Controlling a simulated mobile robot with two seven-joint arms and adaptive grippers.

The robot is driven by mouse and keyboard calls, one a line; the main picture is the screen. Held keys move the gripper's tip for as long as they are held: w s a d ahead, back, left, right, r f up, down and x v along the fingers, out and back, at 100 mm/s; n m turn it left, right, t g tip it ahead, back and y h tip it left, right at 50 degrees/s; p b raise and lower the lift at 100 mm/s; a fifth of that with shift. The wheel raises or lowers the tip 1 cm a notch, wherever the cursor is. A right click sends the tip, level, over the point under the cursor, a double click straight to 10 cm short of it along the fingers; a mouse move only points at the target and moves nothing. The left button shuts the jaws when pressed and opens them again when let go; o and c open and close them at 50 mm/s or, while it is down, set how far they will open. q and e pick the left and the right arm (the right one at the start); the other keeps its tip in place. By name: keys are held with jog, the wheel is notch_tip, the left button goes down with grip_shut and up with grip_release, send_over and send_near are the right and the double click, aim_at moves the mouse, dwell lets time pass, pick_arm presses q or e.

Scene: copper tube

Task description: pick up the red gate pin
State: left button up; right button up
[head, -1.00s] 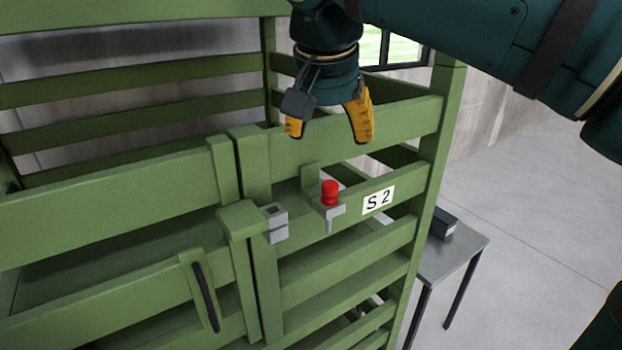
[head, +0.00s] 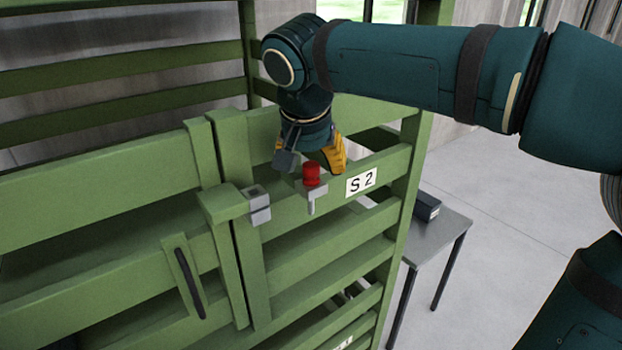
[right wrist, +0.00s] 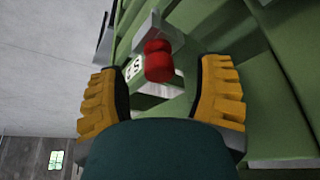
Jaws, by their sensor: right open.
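The red gate pin (head: 311,174) stands upright in a grey bracket (head: 312,195) on the green gate, left of the "S 2" label. My right gripper (head: 312,164) is open with yellow fingers and hangs just above and behind the pin's red head. In the right wrist view the red pin (right wrist: 158,62) shows ahead, between the two open fingers of the gripper (right wrist: 160,85) and slightly beyond their tips. The fingers do not appear to touch it. My left gripper is not in view.
A grey latch block (head: 257,205) sits on the gate left of the pin. Green rails and posts (head: 233,170) surround it. A black handle (head: 190,284) is lower left. A grey table (head: 437,239) with a dark box (head: 427,207) stands behind on the right.

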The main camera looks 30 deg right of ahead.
jog(key=shift+x, duration=0.85)
jog(key=shift+s, duration=0.1)
grip_shut()
jog(key=shift+r, duration=0.1)
notch_tip(320, 180, up, 10)
jog(key=shift+f+p, duration=0.1)
jog(key=shift+p, duration=0.65)
